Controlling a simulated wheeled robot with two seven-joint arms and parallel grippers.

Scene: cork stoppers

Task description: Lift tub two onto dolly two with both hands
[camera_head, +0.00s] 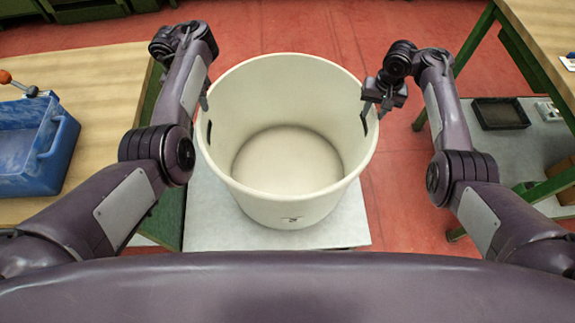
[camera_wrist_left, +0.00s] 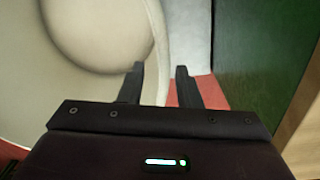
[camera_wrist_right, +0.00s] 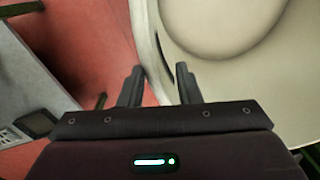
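A large round cream tub (camera_head: 290,209) stands upright on a light grey flat surface (camera_head: 220,232). It is empty inside and has dark slots in its side walls. A small mark on its front is too small to read. My left gripper (camera_head: 204,94) is at the tub's left rim; in the left wrist view (camera_wrist_left: 160,76) its fingers are apart with the tub wall between them. My right gripper (camera_head: 373,108) is at the right rim; in the right wrist view (camera_wrist_right: 160,78) its fingers are apart, astride the wall. I cannot make out any dolly.
A wooden table (camera_head: 95,75) with a blue crate (camera_head: 45,150) stands at the left. Another wooden-topped green-legged table (camera_head: 540,25) is at the right, with a grey surface holding a black tray (camera_head: 500,113) below it. Red floor (camera_head: 290,25) lies behind the tub.

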